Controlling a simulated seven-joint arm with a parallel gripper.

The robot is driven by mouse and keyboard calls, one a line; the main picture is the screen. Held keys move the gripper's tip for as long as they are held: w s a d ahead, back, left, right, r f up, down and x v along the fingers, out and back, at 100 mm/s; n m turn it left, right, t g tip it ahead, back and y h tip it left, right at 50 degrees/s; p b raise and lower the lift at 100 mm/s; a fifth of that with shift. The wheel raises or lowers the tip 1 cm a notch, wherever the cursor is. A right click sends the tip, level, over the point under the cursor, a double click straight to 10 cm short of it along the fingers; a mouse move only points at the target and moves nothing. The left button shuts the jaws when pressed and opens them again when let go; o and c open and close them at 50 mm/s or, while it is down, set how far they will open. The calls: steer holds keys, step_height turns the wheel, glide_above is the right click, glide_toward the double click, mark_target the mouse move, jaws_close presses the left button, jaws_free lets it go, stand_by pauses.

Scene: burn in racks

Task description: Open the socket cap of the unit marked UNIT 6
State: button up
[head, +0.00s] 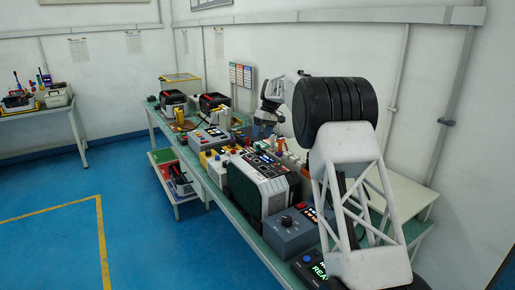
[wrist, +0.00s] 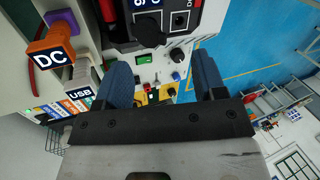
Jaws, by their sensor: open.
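My gripper (wrist: 162,66) shows in the wrist view with its two blue fingers apart and nothing held between them. Beyond the fingertips, at the top edge, is a dark unit face (wrist: 165,8) with cut-off white characters, one of which may be a 6, and a round socket (wrist: 180,20). A black rounded part (wrist: 148,32) lies below the characters; I cannot tell if it is the socket cap. The fingers appear apart from it. No full UNIT 6 marking is legible in either view. In the head view the arm's far end (head: 272,92) is above the bench, its fingers unclear.
An orange plug marked DC (wrist: 53,55) and a pale plug marked USB (wrist: 82,82) stand left of the fingers. A white panel has a green button (wrist: 144,58) and black knob (wrist: 177,55). A green cased device (head: 258,185) and grey box (head: 290,232) crowd the bench.

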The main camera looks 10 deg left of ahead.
mark_target(257, 146)
steer(key=n, duration=0.3)
steer(key=n+t, duration=0.1)
steer(key=shift+s+a+r+n+h, duration=0.2)
steer(key=shift+s+a+n+h, duration=0.1)
steer(key=shift+s+a+h, duration=0.1)
steer(key=n, duration=0.3)
steer(key=shift+s+r, duration=0.1)
steer(key=n, duration=0.1)
steer(key=n+t, duration=0.1)
steer(key=n, duration=0.1)
steer(key=n+h, duration=0.1)
steer(key=shift+s+a+r, duration=0.2)
steer(key=shift+s+a, duration=0.1)
steer(key=n, duration=0.2)
steer(key=n+t, duration=0.1)
steer(key=n, duration=0.1)
steer(key=shift+s+a+r+h, duration=0.15)
steer(key=shift+r+h, duration=0.05)
steer(key=shift+h, duration=0.1)
steer(key=shift+f, duration=3.9)
steer(key=c, duration=0.9)
